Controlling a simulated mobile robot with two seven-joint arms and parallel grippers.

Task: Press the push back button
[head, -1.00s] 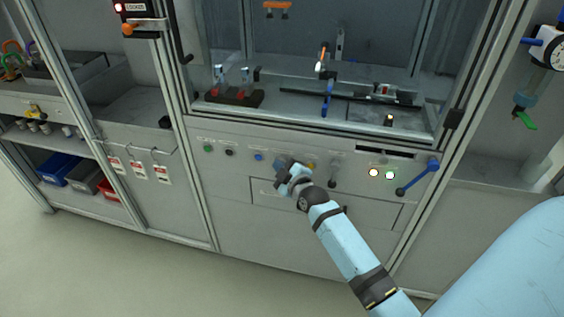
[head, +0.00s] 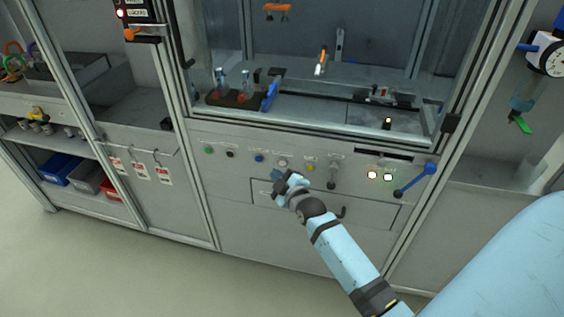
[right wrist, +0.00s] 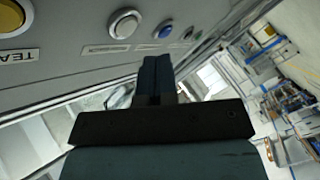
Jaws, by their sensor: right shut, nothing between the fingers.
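A row of push buttons lines the front panel: a green button (head: 208,149), a black button (head: 230,153), a blue button (head: 259,158), a white button (head: 283,162) and a yellow button (head: 310,167). Their labels are too small to read in the head view, so I cannot tell which is push back. My right gripper (head: 279,178) is shut and empty, just below the white button. In the right wrist view its shut fingers (right wrist: 156,75) show near the white button (right wrist: 125,23) and blue button (right wrist: 163,30), apparently apart from both. My left gripper is out of view.
A black knob (head: 332,173), two lit buttons (head: 380,176) and a blue-handled lever (head: 418,180) sit further right on the panel. Behind the window, a blue pusher (head: 270,96) stands beside a dark holder with red-based pieces (head: 232,98). A drawer handle lies below.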

